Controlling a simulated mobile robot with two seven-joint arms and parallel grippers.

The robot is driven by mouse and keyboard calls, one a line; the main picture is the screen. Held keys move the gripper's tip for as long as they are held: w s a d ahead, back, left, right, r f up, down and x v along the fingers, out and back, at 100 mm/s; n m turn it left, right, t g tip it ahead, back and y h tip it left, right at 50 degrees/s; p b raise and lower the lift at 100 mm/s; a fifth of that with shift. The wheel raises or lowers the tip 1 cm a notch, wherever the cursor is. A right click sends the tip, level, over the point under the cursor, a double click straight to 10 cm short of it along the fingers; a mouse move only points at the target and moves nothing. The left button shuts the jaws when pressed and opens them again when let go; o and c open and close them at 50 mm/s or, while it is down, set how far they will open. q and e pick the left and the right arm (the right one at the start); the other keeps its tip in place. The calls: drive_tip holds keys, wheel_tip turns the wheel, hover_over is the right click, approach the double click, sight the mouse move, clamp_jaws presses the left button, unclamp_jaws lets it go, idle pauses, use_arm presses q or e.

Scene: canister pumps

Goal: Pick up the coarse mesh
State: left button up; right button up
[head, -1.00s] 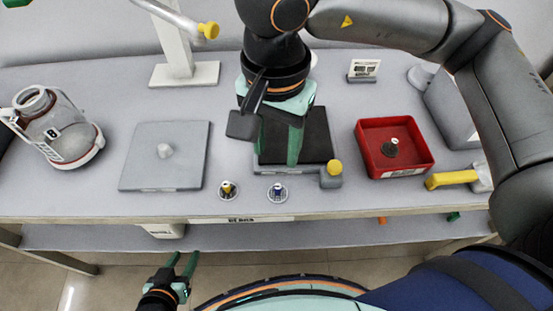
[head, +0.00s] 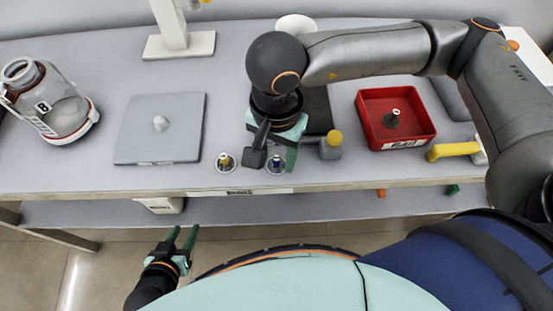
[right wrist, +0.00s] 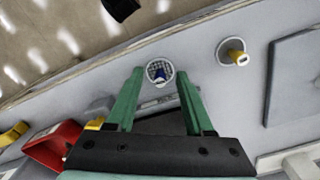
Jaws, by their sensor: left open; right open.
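Two small round mesh discs lie near the table's front edge. The one with a blue knob (head: 276,163) shows a clear open grid in the right wrist view (right wrist: 159,72). The one with a yellow knob (head: 226,161) lies to its left in the head view; its weave (right wrist: 233,50) is too small to read. My right gripper (right wrist: 160,76) is open and empty, pointing down above the blue-knobbed disc, which appears between its fingertips. I cannot tell the exact height gap. My left gripper (head: 182,240) is open and empty in front of the table, below its edge.
A grey plate with a knob (head: 160,125) and a glass canister (head: 50,100) stand to the left. A red tray (head: 420,130) holding a dark knobbed piece, and a yellow handle (head: 455,150), are to the right. A dark pad (head: 318,110) lies behind my right gripper.

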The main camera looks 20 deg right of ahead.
drive_tip(key=shift+f, duration=0.25)
clamp_jaws()
idle(1.3)
